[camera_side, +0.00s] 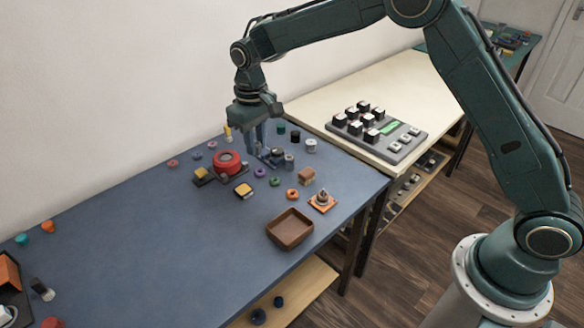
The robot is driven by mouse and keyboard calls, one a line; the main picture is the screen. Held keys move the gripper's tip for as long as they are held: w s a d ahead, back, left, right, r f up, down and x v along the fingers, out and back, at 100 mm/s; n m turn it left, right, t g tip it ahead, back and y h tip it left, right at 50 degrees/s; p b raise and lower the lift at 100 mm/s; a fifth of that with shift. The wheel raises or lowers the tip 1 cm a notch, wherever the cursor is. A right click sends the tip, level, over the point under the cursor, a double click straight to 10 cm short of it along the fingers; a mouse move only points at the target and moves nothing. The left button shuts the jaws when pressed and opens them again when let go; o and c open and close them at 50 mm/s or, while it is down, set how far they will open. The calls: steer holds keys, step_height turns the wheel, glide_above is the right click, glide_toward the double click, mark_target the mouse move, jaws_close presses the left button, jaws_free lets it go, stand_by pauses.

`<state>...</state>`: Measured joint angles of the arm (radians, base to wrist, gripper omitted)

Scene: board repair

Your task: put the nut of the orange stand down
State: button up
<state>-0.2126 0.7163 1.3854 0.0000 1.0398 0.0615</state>
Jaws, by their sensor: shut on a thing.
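The orange stand (322,203) is a small orange square base with a grey upright part on it, near the right end of the blue table. My gripper (260,150) points down over the back of the table, behind and to the left of the stand and well apart from it. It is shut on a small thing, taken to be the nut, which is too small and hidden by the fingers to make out. I cannot tell whether it touches the table or the dark parts beside it.
A red round part (228,160) on a dark base is left of my gripper. Several small coloured rings and cylinders surround it, including an orange ring (292,194). A brown tray (290,230) is at the front edge. The blue table's (150,240) middle left is clear.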

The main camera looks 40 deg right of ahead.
mark_target(262, 209)
step_height(262, 209, down, 20)
steer(key=shift+r, duration=0.2)
stand_by(0.8)
steer(key=shift+f, duration=0.1)
steer(key=o, duration=0.8)
steer(key=shift+o, duration=0.2)
step_height(262, 209, up, 12)
stand_by(0.4)
steer(key=shift+r, duration=0.2)
